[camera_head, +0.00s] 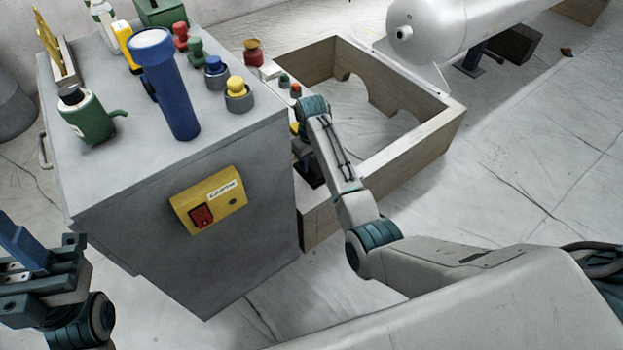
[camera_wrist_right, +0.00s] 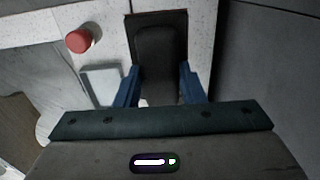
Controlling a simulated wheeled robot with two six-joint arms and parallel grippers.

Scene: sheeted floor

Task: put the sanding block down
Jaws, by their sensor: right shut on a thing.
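The sanding block (camera_wrist_right: 160,55) looks like a dark, rounded block in the right wrist view. My right gripper (camera_wrist_right: 160,88) is shut on it, with a blue finger on each side. The block is over a dark rectangular patch; I cannot tell whether it touches it. In the head view my right gripper (camera_head: 308,168) is low beside the grey cabinet, partly hidden by its edge and my own arm, and the block cannot be made out clearly. My left gripper (camera_head: 22,246) is at the lower left edge, and its jaw opening is unclear.
A white tank (camera_head: 450,30) is behind. A red knob (camera_wrist_right: 78,40) and a pale square (camera_wrist_right: 100,85) lie near the block.

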